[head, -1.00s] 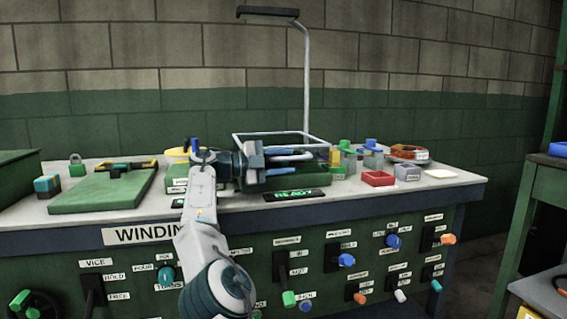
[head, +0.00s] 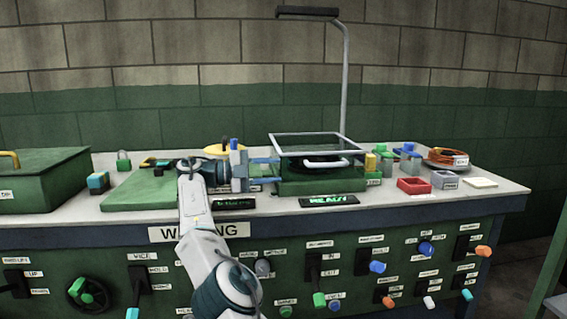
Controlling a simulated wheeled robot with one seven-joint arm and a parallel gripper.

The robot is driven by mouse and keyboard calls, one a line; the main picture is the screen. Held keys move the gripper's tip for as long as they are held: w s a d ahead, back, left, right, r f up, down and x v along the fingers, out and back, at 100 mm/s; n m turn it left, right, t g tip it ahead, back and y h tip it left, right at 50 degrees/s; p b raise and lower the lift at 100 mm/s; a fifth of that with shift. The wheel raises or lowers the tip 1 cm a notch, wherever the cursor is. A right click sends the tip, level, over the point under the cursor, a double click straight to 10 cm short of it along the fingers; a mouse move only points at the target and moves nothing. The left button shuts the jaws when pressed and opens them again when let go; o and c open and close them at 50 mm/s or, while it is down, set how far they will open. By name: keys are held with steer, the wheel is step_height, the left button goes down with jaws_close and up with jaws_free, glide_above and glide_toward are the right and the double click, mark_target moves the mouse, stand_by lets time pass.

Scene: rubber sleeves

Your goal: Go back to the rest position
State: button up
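My gripper (head: 264,172) is above the bench top, left of the middle in the head view, with its fingers pointing right. The two blue fingers are apart, with nothing visible between them. Just to the right is a green winding unit (head: 322,186) with a clear square guard (head: 320,146), framed in grey, and a white handle (head: 326,163). The fingertips end near the unit's left side, and I cannot tell whether they touch it. My white arm rises from the bottom of the picture in front of the bench.
The bench (head: 470,199) carries a green box (head: 40,182) and green board (head: 140,192) at left. A lamp post (head: 345,85) rises behind. Knobs and levers project from the front panel.

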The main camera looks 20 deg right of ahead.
steer(key=shift+a, duration=0.15)
steer(key=s+d+r+n+t+y+p, duration=0.1)
steer(key=s+d+r+n+y+p, duration=0.2)
steer(key=s+d+n+y+p, duration=0.45)
steer(key=s+d+r+n+y+p, duration=0.25)
steer(key=s+d+n+p, duration=0.25)
steer(key=d, duration=0.5)
steer(key=s+a+n+t+y+p, duration=0.4)
steer(key=s+a+n+y+p, duration=0.3)
steer(key=s+a+n+p, duration=0.9)
steer(key=s+a+n, duration=0.5)
steer(key=s+a, duration=0.2)
steer(key=s, duration=0.4)
steer(key=shift+r+t+y, duration=0.3)
steer(key=shift+r+y, duration=0.1)
